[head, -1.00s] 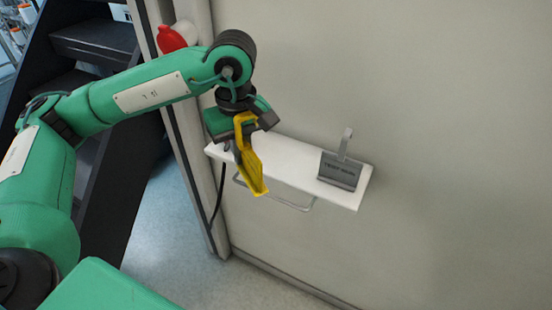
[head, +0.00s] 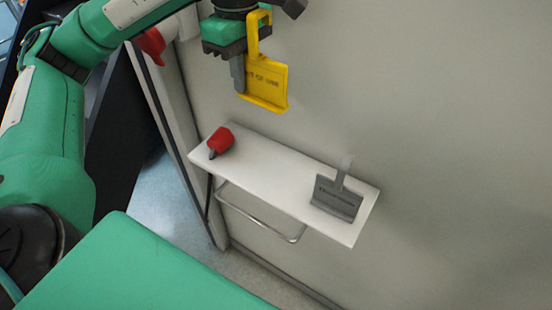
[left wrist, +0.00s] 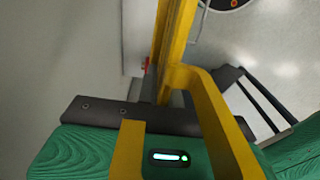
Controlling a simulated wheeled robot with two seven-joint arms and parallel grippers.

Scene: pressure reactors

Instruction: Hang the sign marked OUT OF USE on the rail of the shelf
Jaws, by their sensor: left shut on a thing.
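My left gripper (head: 240,75) is shut on a yellow sign (head: 266,88) with a hooked handle. It holds the sign above the back of the white shelf (head: 270,172), apart from it, in front of the wall. Dark lettering runs across the sign but is too small to read surely. In the left wrist view the yellow sign (left wrist: 176,40) is seen edge-on, its handle looping over the jaws. A grey sign (head: 337,199) with a hooked handle stands on the right end of the shelf; its lettering is unclear. The metal rail (head: 255,217) runs below the shelf's front edge, bare. My right gripper is out of view.
A red object (head: 221,139) with a dark tip lies on the left end of the shelf. The shelf's middle is clear. A door frame (head: 170,120) and a red fitting (head: 152,46) are left of the shelf. The wall to the right is bare.

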